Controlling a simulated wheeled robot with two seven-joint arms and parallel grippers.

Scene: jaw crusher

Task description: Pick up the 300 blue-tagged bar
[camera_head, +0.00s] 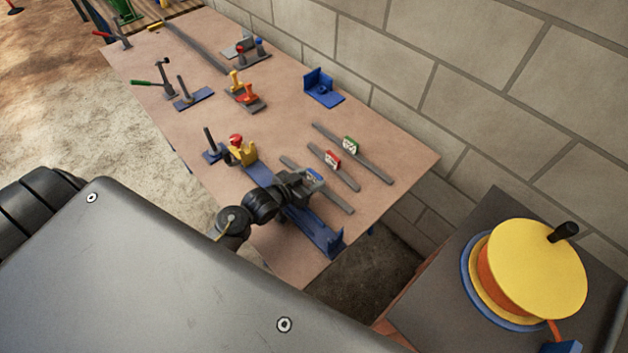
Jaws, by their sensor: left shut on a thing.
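The blue-tagged bar (337,200) is a thin grey bar at the near right part of the table, with its blue and white tag (314,175) beside my gripper. My left gripper (305,182) is shut on this bar and hides part of its middle. I cannot tell whether the bar touches the table or is slightly above it. A red-tagged bar (347,177) and a longer green-tagged bar (376,168) lie roughly parallel to it, further toward the wall. My right gripper is not in view.
On the table (245,135), a blue vise-like fixture (318,231) lies under my left arm. A blue bracket (322,90) and several levered tools stand farther back. A block wall (440,70) borders the right. A yellow wheel (537,270) stands at lower right.

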